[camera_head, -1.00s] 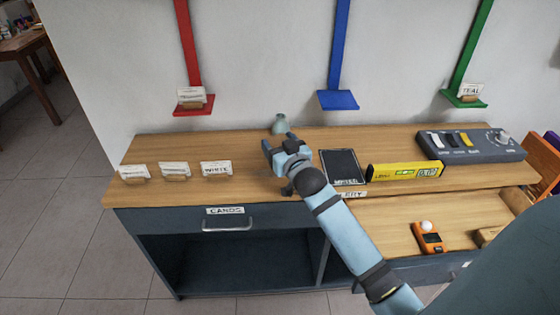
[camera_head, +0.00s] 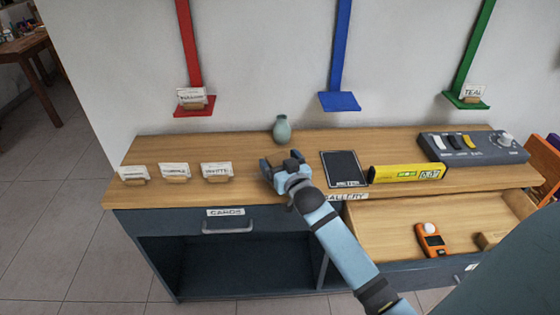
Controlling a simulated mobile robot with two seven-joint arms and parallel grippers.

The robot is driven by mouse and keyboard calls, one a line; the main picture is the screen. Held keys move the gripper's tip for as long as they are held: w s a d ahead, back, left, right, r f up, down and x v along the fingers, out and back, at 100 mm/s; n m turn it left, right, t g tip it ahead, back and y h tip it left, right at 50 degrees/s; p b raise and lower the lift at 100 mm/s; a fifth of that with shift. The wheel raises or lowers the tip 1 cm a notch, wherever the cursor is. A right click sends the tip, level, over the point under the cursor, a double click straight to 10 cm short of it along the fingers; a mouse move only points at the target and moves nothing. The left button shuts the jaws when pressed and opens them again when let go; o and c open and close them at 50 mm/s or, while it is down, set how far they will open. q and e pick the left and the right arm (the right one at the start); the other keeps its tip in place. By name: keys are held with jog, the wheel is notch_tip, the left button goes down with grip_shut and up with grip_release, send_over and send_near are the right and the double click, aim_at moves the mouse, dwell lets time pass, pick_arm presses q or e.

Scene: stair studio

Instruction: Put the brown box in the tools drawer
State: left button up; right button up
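My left gripper is not in view.
On the counter (camera_head: 245,150) stand a vase (camera_head: 282,129), a black tablet (camera_head: 343,168), a yellow level (camera_head: 406,173), a grey switch panel (camera_head: 473,146) and several card holders at the left. The cards drawer (camera_head: 228,220) is shut. Red, blue and green wall shelves hang behind.

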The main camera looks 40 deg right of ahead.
jog(key=shift+r, duration=0.1)
jog(key=shift+r, duration=0.15)
jog(key=s+a, duration=0.2)
jog(key=s, duration=0.9)
jog(key=s+a+f+n+g+y, duration=0.4)
jog(key=s+a+f+g+y, duration=0.2)
jog(key=s+a+f, duration=0.9)
jog(key=shift+s+a+f+g+p, duration=0.3)
jog(key=shift+a+g, duration=0.2)
jog(key=shift+a, duration=0.6)
